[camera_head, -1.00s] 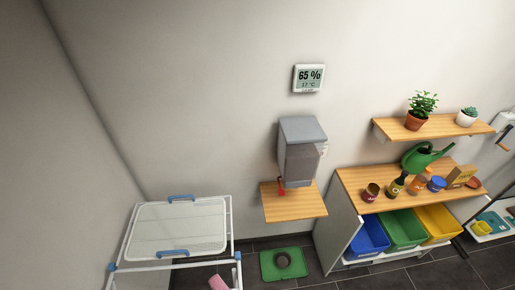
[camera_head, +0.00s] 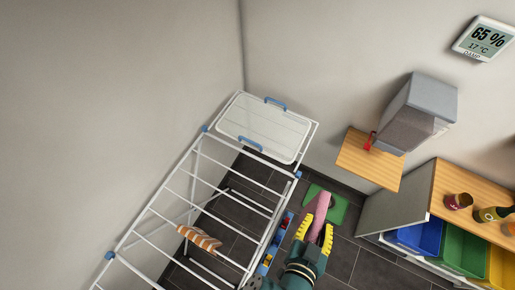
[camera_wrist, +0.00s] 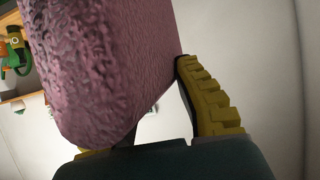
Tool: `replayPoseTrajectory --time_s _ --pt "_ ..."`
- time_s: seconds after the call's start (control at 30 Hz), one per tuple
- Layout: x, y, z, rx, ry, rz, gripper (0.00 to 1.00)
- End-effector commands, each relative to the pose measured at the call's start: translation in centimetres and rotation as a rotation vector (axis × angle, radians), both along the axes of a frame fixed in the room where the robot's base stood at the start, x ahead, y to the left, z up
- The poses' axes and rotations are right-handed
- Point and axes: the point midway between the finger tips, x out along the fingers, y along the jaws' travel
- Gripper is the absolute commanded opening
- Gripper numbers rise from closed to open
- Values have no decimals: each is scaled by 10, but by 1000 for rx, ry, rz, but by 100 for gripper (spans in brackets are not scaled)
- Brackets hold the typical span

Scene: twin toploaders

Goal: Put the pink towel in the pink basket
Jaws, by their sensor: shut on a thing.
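The pink towel (camera_head: 318,207) is held up between the yellow fingers of my gripper (camera_head: 315,233), right of the drying rack in the head view. In the wrist view the towel (camera_wrist: 110,60) fills the left and middle of the picture, and a yellow finger (camera_wrist: 210,95) of my gripper shows beside it on the right. My gripper is shut on the towel. No pink basket shows in either current view.
A white drying rack (camera_head: 157,208) stands left of my gripper, with an orange striped cloth (camera_head: 200,238) on its bars. A green mat (camera_head: 338,213) lies on the dark floor. A shelf unit with blue (camera_head: 417,238), green (camera_head: 462,250) and yellow bins stands at the right.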

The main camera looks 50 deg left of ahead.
Motion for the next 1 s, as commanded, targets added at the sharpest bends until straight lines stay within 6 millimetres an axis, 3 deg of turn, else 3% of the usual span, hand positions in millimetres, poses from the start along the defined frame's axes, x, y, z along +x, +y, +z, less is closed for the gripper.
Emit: replayPoseTrajectory --time_s 0.07,0.23,0.5,0.8,1.0 --pt "-16 18 -18 3 6 84 0" --pt "-35 90 -55 -1 -9 405 0" --pt "-69 196 -96 -4 -13 922 0" --pt "-105 278 -128 -6 -12 1291 0" --pt "-118 311 -141 -3 -5 1382 0"
